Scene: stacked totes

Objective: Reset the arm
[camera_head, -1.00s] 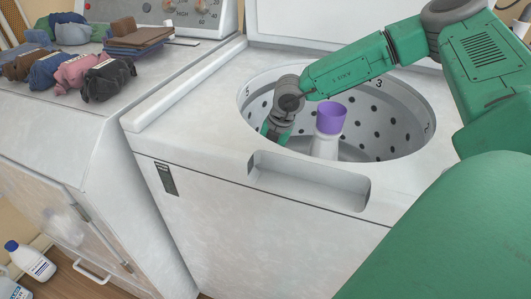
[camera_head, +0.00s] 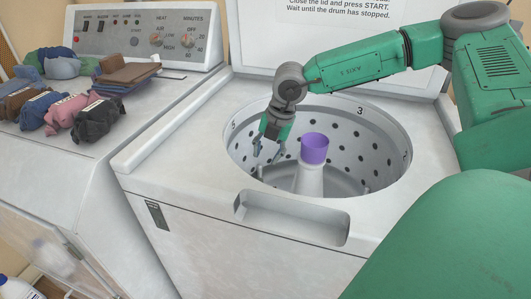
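My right arm (camera_head: 360,62) comes in from the right and reaches over the open washer drum (camera_head: 390,150). My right gripper (camera_head: 267,153) points down at the left part of the drum opening. Its fingers are apart, with nothing visible between them. It is to the left of the white agitator (camera_head: 310,180) with its purple cap (camera_head: 314,148), and apart from it. The fingertips are at or just inside the drum mouth; their exact height is hard to tell. My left gripper is not in view.
The washer lid (camera_head: 300,40) stands open behind the drum. A dryer (camera_head: 150,75) stands at left, with several rolled clothes (camera_head: 97,119) and a folded brown stack (camera_head: 126,70) on top. A white bottle (camera_head: 15,287) is at the lower left. The washer's front top is clear.

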